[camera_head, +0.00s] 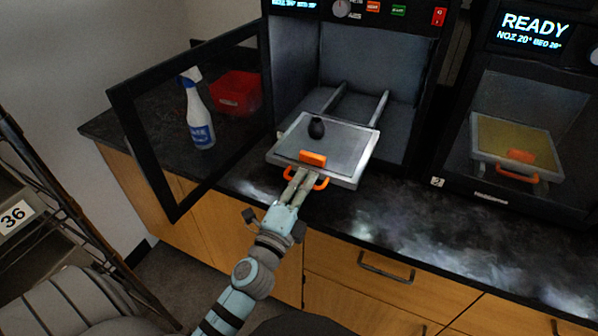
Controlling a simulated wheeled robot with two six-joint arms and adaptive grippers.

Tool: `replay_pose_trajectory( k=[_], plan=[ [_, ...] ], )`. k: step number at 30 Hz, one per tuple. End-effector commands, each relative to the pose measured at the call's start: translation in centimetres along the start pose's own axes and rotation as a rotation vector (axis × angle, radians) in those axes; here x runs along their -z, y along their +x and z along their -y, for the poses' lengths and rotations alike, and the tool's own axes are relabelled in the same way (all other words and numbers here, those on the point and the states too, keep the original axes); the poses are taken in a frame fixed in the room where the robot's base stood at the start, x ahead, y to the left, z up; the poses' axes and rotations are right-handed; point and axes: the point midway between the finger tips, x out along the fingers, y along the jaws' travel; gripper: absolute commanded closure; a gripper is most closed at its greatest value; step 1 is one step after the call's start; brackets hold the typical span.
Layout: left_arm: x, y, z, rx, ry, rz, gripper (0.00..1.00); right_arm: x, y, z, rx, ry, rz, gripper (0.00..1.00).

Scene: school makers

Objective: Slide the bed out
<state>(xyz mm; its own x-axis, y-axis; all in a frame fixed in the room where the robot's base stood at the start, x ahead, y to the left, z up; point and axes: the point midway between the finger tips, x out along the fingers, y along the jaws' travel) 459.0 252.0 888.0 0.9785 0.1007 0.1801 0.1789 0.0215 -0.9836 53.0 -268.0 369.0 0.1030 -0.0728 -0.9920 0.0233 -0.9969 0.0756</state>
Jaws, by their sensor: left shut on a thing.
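The bed (346,163) is a grey square plate with a pale rim, part way out of the open black printer (298,55) on its two rails. A small dark rounded object (316,128) stands on the plate. An orange block and an orange handle (321,184) are at the bed's front edge. My left gripper (299,178) is at this handle, shut on it, with the arm reaching up from below. The exact finger contact is hard to see. My right gripper is not in view.
The printer's glass door (150,157) stands swung open to the left. Behind its glass are a spray bottle (198,112) and a red bin (236,92). A second closed printer (466,184) reading READY stands on the right. The dark counter (395,222) in front is clear.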

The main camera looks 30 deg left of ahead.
Motion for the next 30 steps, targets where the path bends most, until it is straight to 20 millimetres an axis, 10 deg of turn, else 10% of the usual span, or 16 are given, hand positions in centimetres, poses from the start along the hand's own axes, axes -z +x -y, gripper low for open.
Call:
replay_pose_trajectory(
  k=[13,18,30],
  plan=[
    [0.37,-0.47,-0.26,-0.007,-0.002,-0.008,1.00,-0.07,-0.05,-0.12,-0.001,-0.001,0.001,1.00],
    [0.36,-0.44,-0.23,-0.006,-0.002,-0.007,0.72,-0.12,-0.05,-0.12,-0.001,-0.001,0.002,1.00],
    [0.33,-1.06,-0.10,-0.003,0.000,-0.006,0.72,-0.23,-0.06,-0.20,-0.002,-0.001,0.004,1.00]
  ],
)
